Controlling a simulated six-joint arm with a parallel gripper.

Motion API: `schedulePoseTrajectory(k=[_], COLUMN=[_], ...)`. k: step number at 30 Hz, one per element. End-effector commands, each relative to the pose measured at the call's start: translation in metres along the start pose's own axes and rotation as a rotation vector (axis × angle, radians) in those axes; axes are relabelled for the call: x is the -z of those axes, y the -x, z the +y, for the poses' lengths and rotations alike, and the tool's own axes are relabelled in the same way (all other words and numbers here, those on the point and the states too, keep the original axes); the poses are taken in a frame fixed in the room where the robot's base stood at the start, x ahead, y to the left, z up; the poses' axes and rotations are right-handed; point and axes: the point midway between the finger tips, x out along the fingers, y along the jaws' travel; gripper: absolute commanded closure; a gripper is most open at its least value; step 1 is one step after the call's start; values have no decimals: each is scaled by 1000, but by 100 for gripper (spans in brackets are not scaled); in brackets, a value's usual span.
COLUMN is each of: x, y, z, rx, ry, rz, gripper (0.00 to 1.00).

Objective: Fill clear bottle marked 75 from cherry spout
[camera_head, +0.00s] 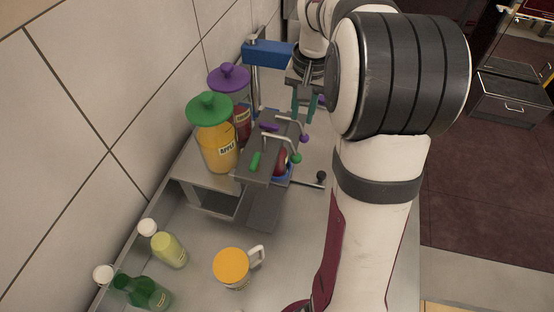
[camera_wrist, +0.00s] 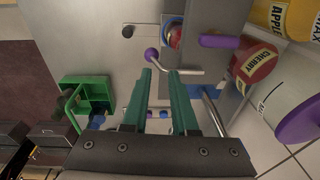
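The cherry jar (camera_head: 243,122), red with a purple lid, stands behind the apple jar in the head view. Its CHERRY label shows in the wrist view (camera_wrist: 255,62). A bent metal spout with a purple ball tip (camera_head: 304,138) is on its side; the ball (camera_wrist: 152,54) appears just beyond my fingertips in the wrist view. My gripper (camera_wrist: 161,72) has two green fingers, apart, with nothing visibly held between them. It also shows beyond the spouts in the head view (camera_head: 304,106). I cannot make out a clear bottle marked 75.
The apple jar (camera_head: 217,147) has a green lid. A green crate (camera_wrist: 88,92) is left.

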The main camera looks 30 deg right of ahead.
Motion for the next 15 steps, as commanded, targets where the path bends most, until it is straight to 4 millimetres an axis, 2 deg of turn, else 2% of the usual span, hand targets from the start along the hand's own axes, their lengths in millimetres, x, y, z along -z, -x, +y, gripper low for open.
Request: schedulePoseTrajectory(k=[1,9,15], x=[-5,-2,-1], y=[-61,-29,-21], z=[18,15,15], rx=[-72,-73,-72], ry=[37,39,40], rz=[-93,-93,-95], gripper=[100,100,100])
